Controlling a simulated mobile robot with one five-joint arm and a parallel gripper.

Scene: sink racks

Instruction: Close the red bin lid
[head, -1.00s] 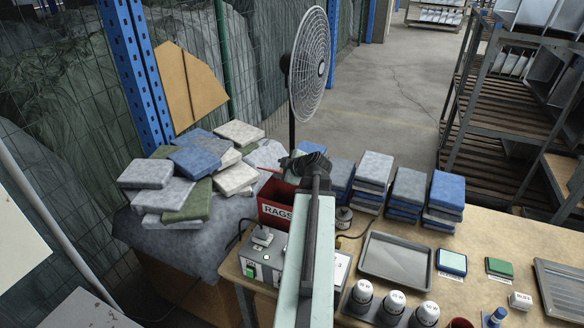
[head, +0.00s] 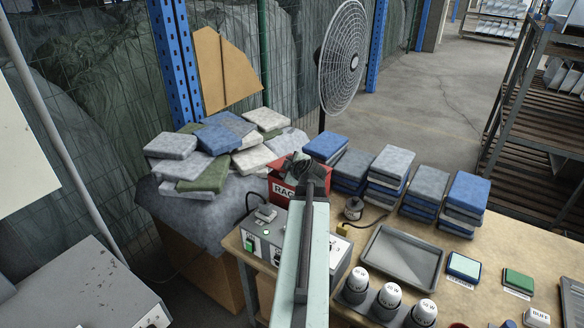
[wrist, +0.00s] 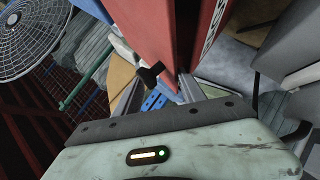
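The red bin (head: 284,188), with a white label reading RAGS, stands at the back left corner of the bench, beside the stacked cloths. My gripper (head: 296,166) is over the top of the bin in the head view and hides much of its opening and lid. I cannot make out the lid's angle there. In the wrist view a large red panel (wrist: 165,30) of the bin stands very close in front of my gripper (wrist: 165,82). The fingers are apart, with background showing between them. I cannot tell whether they touch the red panel.
Piled cloths (head: 205,150) lie left of the bin. Cloth stacks (head: 390,170) stand to its right. A fan (head: 342,58) is behind. A grey control box (head: 268,240) and a tray (head: 400,257) are in front on the bench (head: 478,262).

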